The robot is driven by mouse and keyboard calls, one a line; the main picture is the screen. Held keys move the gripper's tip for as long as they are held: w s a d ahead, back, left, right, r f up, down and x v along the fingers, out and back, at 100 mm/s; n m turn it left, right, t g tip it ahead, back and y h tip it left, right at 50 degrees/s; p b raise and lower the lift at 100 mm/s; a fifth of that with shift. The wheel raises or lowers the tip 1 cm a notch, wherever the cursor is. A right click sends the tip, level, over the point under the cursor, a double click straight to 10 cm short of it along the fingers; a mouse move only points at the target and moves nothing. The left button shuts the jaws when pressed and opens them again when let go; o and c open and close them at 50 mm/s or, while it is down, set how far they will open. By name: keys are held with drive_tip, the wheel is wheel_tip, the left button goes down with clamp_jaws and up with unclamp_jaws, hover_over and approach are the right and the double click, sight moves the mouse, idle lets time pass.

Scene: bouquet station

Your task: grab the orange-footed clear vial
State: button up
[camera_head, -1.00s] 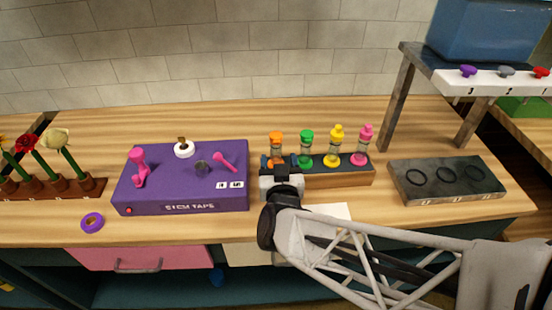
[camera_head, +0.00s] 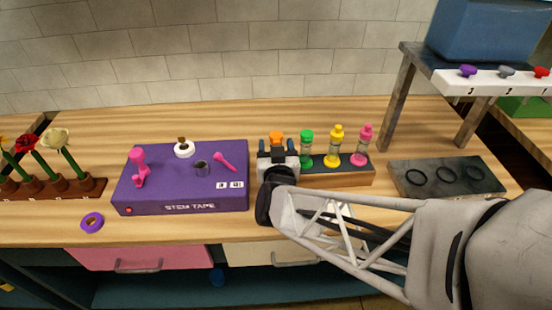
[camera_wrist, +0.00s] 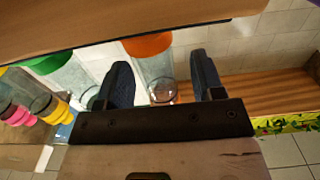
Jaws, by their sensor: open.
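The orange-footed clear vial stands at the left end of a rack of vials. In the head view only its orange top (camera_head: 276,137) shows above my gripper, which hides its lower part. In the wrist view its clear glass body (camera_wrist: 157,72) and one orange end (camera_wrist: 147,45) show. My gripper (camera_head: 277,149) is open in front of the vial. In the wrist view the two dark fingers (camera_wrist: 162,80) lie on either side of the glass, with gaps visible. I cannot tell how far the vial sits between them.
Green (camera_head: 306,136), yellow (camera_head: 337,132) and pink (camera_head: 366,132) vials stand to the right in the rack (camera_head: 345,178). A purple stem tape box (camera_head: 185,190) is close on the left. A dark tray with rings (camera_head: 447,178) lies right. Wood behind the rack is clear.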

clamp_jaws()
idle(0.4)
drive_tip(key=shift+r, duration=0.2)
drive_tip(key=shift+r, duration=1.2)
drive_tip(key=s+d+r, duration=0.1)
drive_tip(key=s+d, duration=0.1)
drive_tip(key=s, duration=0.5)
drive_tip(key=s+d+r, duration=0.1)
drive_tip(key=s+d, duration=0.1)
drive_tip(key=s, duration=0.6)
drive_tip(key=shift+s+r, duration=0.15)
drive_tip(key=shift+s, duration=0.1)
